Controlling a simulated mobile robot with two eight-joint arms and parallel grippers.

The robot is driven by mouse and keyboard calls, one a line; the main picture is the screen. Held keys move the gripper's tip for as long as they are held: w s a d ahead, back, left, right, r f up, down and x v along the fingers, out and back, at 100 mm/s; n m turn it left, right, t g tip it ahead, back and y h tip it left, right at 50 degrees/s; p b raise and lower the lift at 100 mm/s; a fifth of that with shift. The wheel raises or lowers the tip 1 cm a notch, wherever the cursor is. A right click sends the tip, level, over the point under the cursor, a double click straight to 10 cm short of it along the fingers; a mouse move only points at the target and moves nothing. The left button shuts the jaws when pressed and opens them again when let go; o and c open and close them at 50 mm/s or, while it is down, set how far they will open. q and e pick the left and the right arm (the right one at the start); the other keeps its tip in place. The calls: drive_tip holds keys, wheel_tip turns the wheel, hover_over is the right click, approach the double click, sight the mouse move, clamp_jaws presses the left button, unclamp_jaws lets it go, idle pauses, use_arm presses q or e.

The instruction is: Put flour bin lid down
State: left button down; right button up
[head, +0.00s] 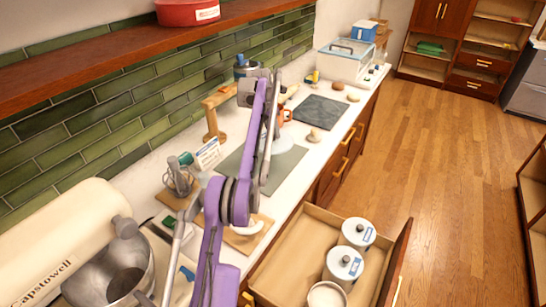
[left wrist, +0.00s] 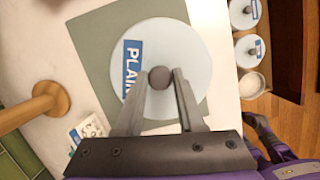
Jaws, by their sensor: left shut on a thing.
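The flour bin lid (left wrist: 188,62) is a pale round disc with a blue "PLAIN" label and a dark knob (left wrist: 159,78). In the left wrist view my left gripper (left wrist: 160,82) is shut on the knob. The lid is over the grey-green mat (left wrist: 95,62) on the counter; I cannot tell whether it touches it. In the head view my purple arm hides most of the lid and the fingertips. An open bin with white contents (head: 327,295) stands in the pulled-out drawer (head: 290,250); it also shows in the left wrist view (left wrist: 251,84). My right gripper is not in view.
Two lidded bins, a front one (head: 343,263) and a rear one (head: 358,232), share the drawer. A wooden stand (head: 213,117) is behind the mat. A stand mixer (head: 65,235) is at the left. A dark slab (head: 320,111) lies farther along the counter.

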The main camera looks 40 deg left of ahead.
sight(271, 142)
use_arm(q)
drive_tip(key=shift+f, duration=0.3)
drive_tip(key=f, duration=0.2)
drive_tip(key=f+b, duration=0.1)
drive_tip(key=f, duration=0.1)
drive_tip(key=shift+s+d, duration=0.1)
drive_tip(key=shift+s, duration=0.1)
drive_tip(key=shift+s+f+b, duration=0.15)
drive_tip(key=shift+f+b, duration=0.3)
drive_tip(key=shift+f, duration=0.15)
drive_tip(key=x, duration=0.2)
drive_tip(key=b+x, duration=0.1)
drive_tip(key=x, duration=0.1)
drive_tip(key=shift+s+f, duration=0.1)
drive_tip(key=shift+s, duration=0.25)
drive_tip(key=c, duration=0.9)
unclamp_jaws()
drive_tip(key=shift+f, duration=0.1)
drive_tip(key=o, duration=0.4)
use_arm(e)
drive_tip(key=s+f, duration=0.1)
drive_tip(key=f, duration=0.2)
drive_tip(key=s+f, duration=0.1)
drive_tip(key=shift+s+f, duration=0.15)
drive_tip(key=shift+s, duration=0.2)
